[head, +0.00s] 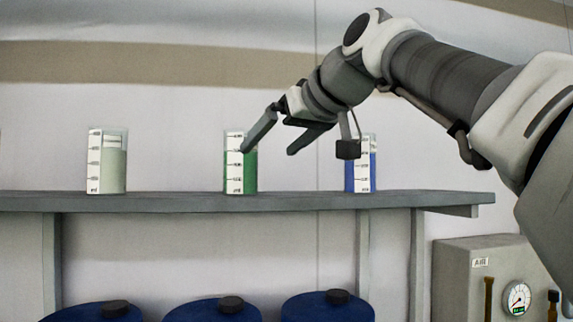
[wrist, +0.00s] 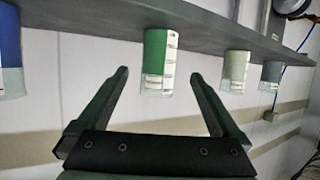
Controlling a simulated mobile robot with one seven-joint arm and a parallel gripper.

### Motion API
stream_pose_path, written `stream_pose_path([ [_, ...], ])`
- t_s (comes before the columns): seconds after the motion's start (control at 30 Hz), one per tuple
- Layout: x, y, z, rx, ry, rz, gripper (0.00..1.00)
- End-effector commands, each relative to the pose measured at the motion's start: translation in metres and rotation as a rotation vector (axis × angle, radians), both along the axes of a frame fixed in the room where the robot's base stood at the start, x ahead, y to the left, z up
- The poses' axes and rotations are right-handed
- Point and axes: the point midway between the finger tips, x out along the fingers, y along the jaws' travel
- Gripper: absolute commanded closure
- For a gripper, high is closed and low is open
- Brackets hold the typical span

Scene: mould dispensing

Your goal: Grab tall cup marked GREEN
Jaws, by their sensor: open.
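The tall cup with green contents (head: 250,172) stands upright on the grey shelf (head: 150,204) in the head view, with a white graduated label on its side. In the wrist view the green cup (wrist: 160,55) appears upside down, ahead of my jaws and between their lines. My gripper (head: 268,140) is open and empty, with one finger overlapping the cup's upper part in the head view. In the wrist view my gripper (wrist: 160,75) has its fingers spread wide, with the cup beyond the tips. Any contact cannot be told.
A pale-filled cup (head: 108,162) stands left on the shelf and a blue-filled cup (head: 361,172) stands right, partly behind my wrist. Blue drums (head: 215,308) sit below the shelf. A grey box with a gauge (head: 516,298) is at lower right.

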Motion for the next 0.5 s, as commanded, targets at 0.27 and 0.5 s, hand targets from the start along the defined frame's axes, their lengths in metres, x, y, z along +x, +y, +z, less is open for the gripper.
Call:
stream_pose_path([
  [0.27,0.044,0.036,-0.019,0.002,0.007,0.004,0.00],
  [0.5,0.065,0.053,-0.033,0.002,0.003,0.002,0.00],
])
